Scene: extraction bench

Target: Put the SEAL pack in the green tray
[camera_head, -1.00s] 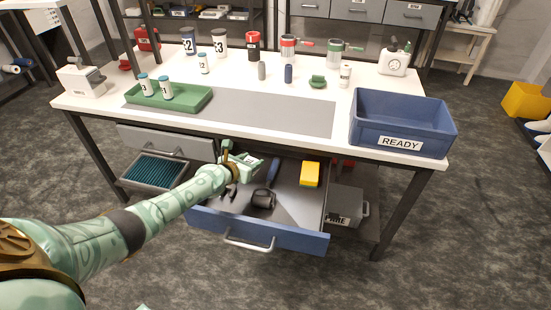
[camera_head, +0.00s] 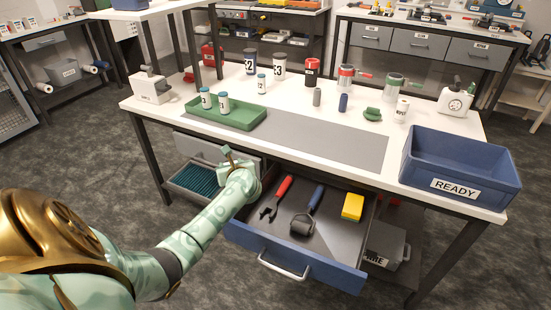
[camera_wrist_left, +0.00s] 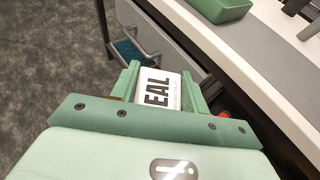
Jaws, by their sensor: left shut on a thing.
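The SEAL pack is a white pack with black lettering, and it shows in the left wrist view (camera_wrist_left: 158,88) between my fingers, with "EAL" readable. My left gripper (camera_wrist_left: 160,84) is shut on it. In the head view my left gripper (camera_head: 232,163) is above the back left of the open drawer, in front of the bench edge; the pack is hard to make out there. The green tray (camera_head: 245,117) lies on the bench top at the left, beyond and above the gripper. My right gripper is not in view.
The open blue-fronted drawer (camera_head: 300,256) holds red-handled pliers (camera_head: 275,197), a blue-handled roller (camera_head: 306,212) and a yellow block (camera_head: 352,206). The READY bin (camera_head: 460,167) stands at the bench's right. A grey mat (camera_head: 330,142) lies clear beside the tray.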

